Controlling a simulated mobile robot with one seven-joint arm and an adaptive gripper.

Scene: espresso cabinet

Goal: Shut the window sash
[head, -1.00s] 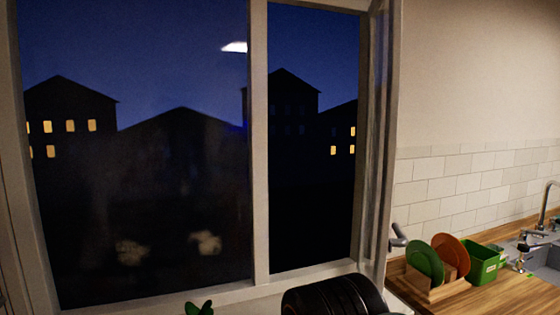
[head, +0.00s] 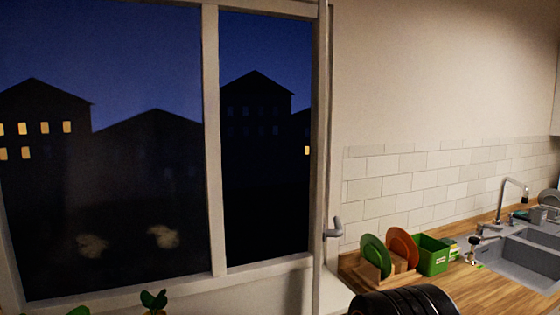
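The window has a wide left pane (head: 110,190) and a narrower right opening (head: 265,140) in a pale frame (head: 213,150). The window sash (head: 323,150) stands swung open into the room at the right side of the opening, seen nearly edge-on. Its grey handle (head: 334,228) sticks out to the right, low on the sash. My gripper is not in view. A black ribbed part, apparently of my arm, shows at the bottom edge, below and right of the handle and apart from the sash in the picture.
A wooden rack with a green plate (head: 375,255) and an orange plate (head: 403,245) stands on the wooden counter (head: 440,292), right of the handle. Beside it are a green bin (head: 432,256) and a sink (head: 515,265) with a tap. A plant (head: 153,300) stands below the window.

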